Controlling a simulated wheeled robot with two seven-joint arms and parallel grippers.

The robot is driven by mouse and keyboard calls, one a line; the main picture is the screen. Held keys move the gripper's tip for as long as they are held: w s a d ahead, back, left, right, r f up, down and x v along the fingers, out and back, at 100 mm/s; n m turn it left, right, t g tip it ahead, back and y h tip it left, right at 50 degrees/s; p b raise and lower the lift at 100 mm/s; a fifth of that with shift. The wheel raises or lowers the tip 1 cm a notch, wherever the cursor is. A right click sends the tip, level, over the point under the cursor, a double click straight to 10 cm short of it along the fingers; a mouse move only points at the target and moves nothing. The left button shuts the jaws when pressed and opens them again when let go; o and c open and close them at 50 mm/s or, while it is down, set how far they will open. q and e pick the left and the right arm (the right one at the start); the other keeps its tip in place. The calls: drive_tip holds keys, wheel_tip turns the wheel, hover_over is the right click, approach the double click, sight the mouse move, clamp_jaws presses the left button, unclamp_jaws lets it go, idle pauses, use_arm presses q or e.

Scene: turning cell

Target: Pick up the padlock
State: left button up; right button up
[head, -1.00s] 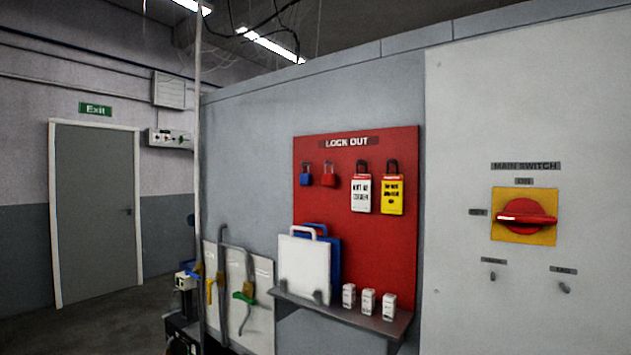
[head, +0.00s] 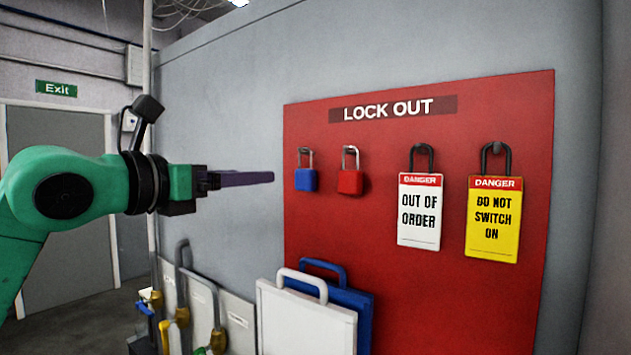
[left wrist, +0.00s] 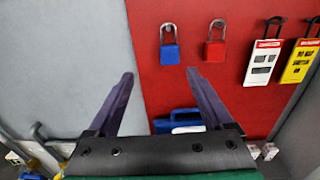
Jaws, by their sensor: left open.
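Two padlocks hang by their shackles on the red lock-out board (head: 420,305). The blue padlock (head: 306,179) is on the left and the red padlock (head: 350,181) is just right of it. My left gripper (head: 272,177) is level with them, left of the blue padlock, and empty. In the left wrist view its two fingers (left wrist: 160,82) are spread wide open. There the blue padlock (left wrist: 170,54) and the red padlock (left wrist: 215,50) show beyond the fingertips, not touching them. My right gripper does not show.
An OUT OF ORDER tag (head: 419,213) and a DO NOT SWITCH ON tag (head: 493,222) hang right of the padlocks. A white case (head: 305,322) and a blue case (head: 350,305) stand below. Grey wall (head: 220,100) lies left of the board.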

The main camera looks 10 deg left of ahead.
use_arm(q)
drive_tip(key=p, duration=0.4)
approach(302, 170)
drive_tip(key=d+r, duration=0.1)
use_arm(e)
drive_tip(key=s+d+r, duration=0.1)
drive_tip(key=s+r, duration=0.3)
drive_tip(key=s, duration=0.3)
use_arm(q)
drive_tip(key=p+x, duration=0.1)
drive_tip(key=x, duration=0.1)
drive_tip(key=p+x, duration=0.2)
drive_tip(key=x, duration=0.1)
drive_tip(key=f+p+x, duration=0.1)
drive_tip(key=x, duration=0.2)
drive_tip(key=shift+w+a, duration=0.25)
drive_tip(key=shift+w, duration=0.05)
drive_tip(key=shift+a, duration=0.1)
drive_tip(key=c, duration=0.5)
drive_tip(key=shift+w+a, duration=0.1)
clamp_jaws()
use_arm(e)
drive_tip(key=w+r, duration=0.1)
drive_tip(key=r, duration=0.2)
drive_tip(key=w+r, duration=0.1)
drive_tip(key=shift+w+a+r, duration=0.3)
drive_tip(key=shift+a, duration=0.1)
